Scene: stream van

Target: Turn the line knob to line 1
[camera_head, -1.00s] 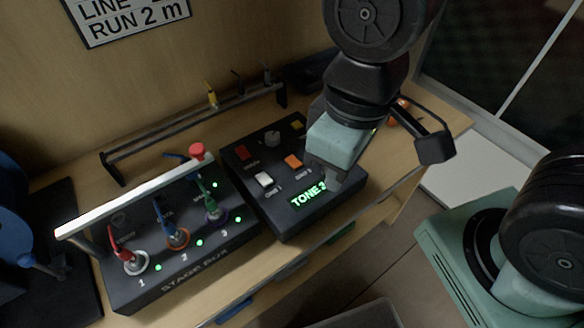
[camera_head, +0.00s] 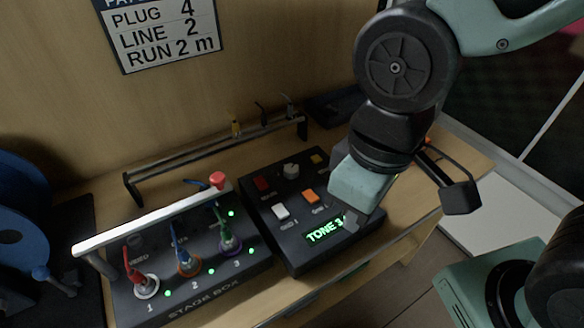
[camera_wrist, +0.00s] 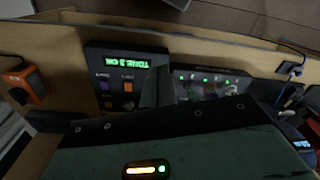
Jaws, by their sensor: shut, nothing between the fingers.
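The dark intercom panel (camera_head: 268,215) sits on the wooden desk. A grey round knob (camera_head: 291,170) stands at its back; its label is too small to read, so I cannot tell whether it is the line knob. The green display (camera_head: 325,231) reads "TONE 3" with its end hidden; in the wrist view the display (camera_wrist: 118,59) appears upside down as "TONE 3 OK". My gripper (camera_head: 351,222) is shut and empty, over the panel's front right corner beside the display. Its fingers (camera_wrist: 152,90) also show in the wrist view. They are apart from the knob.
The stage box (camera_head: 222,292) stands left of the panel, with red, blue and green plugs under a white bar (camera_head: 150,222). A black rail (camera_head: 200,158) runs behind. The panel also bears red, white, orange and yellow buttons. A wall sign (camera_head: 160,35) reads "LINE 2".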

